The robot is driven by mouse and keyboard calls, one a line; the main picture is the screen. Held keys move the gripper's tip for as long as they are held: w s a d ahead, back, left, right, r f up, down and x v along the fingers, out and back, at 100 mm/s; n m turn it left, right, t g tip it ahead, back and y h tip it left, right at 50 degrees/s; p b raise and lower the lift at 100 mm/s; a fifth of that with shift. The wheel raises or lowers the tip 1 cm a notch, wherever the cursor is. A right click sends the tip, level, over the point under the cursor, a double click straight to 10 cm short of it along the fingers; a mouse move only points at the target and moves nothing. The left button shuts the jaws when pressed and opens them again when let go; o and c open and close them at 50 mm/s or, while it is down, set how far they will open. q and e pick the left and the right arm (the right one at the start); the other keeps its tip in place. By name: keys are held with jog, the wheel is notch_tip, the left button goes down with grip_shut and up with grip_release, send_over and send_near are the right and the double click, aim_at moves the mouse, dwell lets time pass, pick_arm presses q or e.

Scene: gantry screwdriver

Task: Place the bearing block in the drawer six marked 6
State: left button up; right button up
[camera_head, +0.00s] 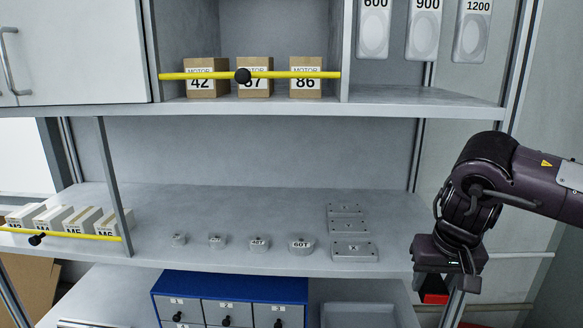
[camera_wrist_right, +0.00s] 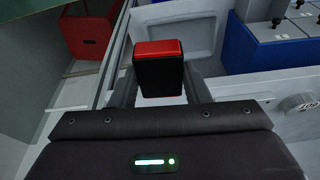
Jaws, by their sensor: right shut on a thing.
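My right gripper (camera_head: 447,274) hangs at the right, just past the end of the middle shelf. It is shut on a black block with a red top (camera_wrist_right: 158,70), seen between its fingers in the right wrist view; no label can be read on it, so I cannot tell if it is the bearing block. The blue drawer cabinet (camera_head: 232,282) stands below the shelf. Its top row of drawers, 1 to 3, is shut. Drawer six is out of the head view. My left gripper is not in view.
Grey gears (camera_head: 301,244) and several grey plates (camera_head: 354,251) sit on the middle shelf (camera_head: 250,262). A grey tray (camera_head: 360,312) is right of the cabinet. Yellow bars (camera_head: 290,75) cross the shelf fronts. A red bin (camera_wrist_right: 86,35) stands at the wrist view's left.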

jog(key=shift+s+d+r+m, duration=0.1)
jog(key=shift+d+r+m, duration=0.1)
jog(key=shift+d+r, duration=0.25)
jog(key=shift+s+d+r+m, duration=0.1)
jog(key=shift+d+r+m, duration=0.1)
jog(key=shift+r, duration=0.3)
jog(key=a+n, duration=0.2)
jog(key=a, duration=0.6)
notch_tip(320, 180, down, 7)
jog(key=b, duration=0.7)
jog(key=shift+w+a, duration=0.15)
jog(key=shift+a, duration=0.05)
